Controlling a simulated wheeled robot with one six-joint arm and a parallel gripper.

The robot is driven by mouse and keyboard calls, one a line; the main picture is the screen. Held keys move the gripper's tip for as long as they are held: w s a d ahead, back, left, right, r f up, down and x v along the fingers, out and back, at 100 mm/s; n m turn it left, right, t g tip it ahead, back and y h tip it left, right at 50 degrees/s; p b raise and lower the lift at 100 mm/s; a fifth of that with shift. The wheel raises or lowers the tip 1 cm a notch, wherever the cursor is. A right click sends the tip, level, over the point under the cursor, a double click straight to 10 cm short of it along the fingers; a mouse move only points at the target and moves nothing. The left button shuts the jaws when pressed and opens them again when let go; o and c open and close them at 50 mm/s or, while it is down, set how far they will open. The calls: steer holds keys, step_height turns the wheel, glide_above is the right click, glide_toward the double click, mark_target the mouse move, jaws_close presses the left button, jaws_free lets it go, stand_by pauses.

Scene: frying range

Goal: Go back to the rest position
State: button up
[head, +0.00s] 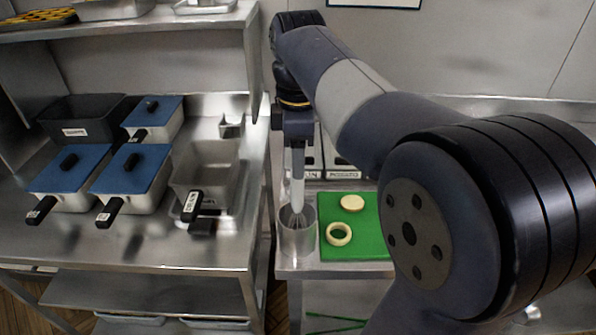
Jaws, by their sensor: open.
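My gripper (297,140) points down above a steel cup (297,244) at the left end of the small steel table. It is open. A pale upright handle (298,175) runs down below it, and thin wires like a whisk's (297,216) show at the cup's mouth. The handle's top lies at the gripper, and I cannot tell whether the fingers touch it. My arm crosses the right half of the head view and hides much of the place behind it.
A green board (365,244) right of the cup bears a pale ring (339,234) and a pale disc (352,203). Labelled containers (342,160) stand behind. On the left counter (130,245) are blue-lidded pans (133,168), an open basket (207,165) and a dark bin (85,118). A shelf (130,27) overhangs it.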

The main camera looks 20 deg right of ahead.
step_height(320, 180, up, 4)
steer(key=shift+r, duration=0.1)
stand_by(0.4)
step_height(320, 180, down, 10)
steer(key=shift+f, duration=0.25)
steer(key=shift+r+p, duration=0.55)
steer(key=shift+r, duration=0.6)
